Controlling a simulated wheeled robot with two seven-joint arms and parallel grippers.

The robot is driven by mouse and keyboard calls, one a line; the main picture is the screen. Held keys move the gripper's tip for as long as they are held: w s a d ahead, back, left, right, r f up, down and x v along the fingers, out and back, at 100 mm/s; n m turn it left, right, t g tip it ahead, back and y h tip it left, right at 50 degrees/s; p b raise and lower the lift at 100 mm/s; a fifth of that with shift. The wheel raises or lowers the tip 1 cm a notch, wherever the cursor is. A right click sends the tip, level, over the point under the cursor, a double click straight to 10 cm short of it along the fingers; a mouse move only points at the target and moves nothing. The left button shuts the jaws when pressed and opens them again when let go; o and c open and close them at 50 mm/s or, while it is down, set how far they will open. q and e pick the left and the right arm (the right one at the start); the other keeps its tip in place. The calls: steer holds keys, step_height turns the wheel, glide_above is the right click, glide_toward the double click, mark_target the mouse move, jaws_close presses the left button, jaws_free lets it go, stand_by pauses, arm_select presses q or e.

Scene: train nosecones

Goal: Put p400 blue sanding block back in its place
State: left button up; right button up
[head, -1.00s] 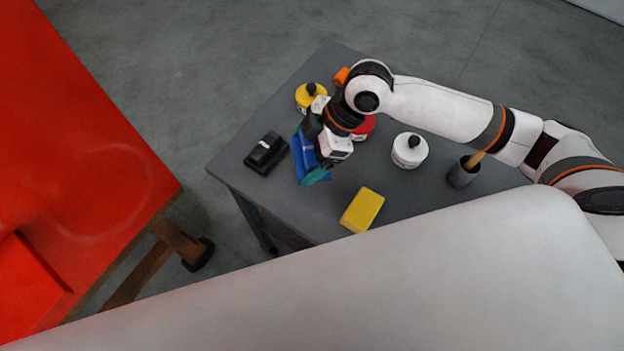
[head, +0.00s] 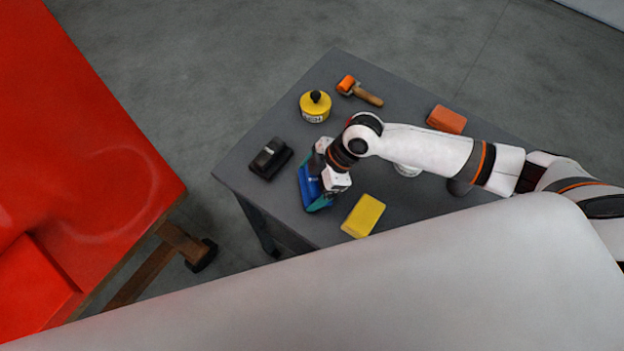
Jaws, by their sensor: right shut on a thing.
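The blue sanding block (head: 309,189) is over the grey table near its front left part, between a black block and a yellow block. My right gripper (head: 318,184) is shut on the blue block from above and hides part of it. A teal edge shows at the block's lower end. I cannot tell whether the block touches the tabletop. My left gripper is not in view.
The grey table (head: 240,175) also carries a black block (head: 270,157), a yellow block (head: 363,215), a yellow canister (head: 315,106), an orange roller (head: 359,91) and an orange block (head: 446,119). A white canister (head: 407,170) is partly behind my arm. A red body (head: 80,140) stands at left.

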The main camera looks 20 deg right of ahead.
steer(key=o, duration=0.6)
steer(key=shift+b+v, duration=1.35)
steer(key=shift+v, duration=4.7)
